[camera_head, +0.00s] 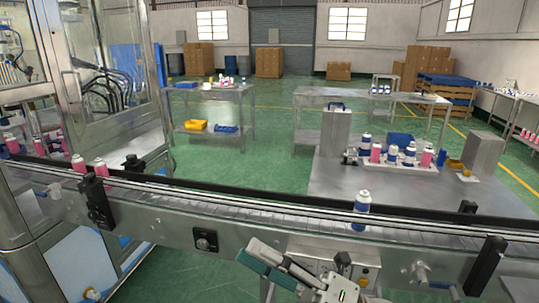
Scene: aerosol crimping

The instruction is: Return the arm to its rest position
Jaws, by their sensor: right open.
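My right gripper (250,252) is at the bottom centre, in front of the conveyor's near side, pointing to the upper left. Its jaws are open and I see nothing between them. My right arm comes up from the bottom edge. My left gripper is out of view. A blue and white aerosol can (362,208) stands upright on the conveyor (270,212), to the right of the gripper and apart from it.
Beyond the conveyor, a steel table (335,185) bears a tray of blue and pink cans (392,156). Pink cans (78,164) stand at the left by the glazed machine (110,80). A control box (206,240) is on the conveyor's front.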

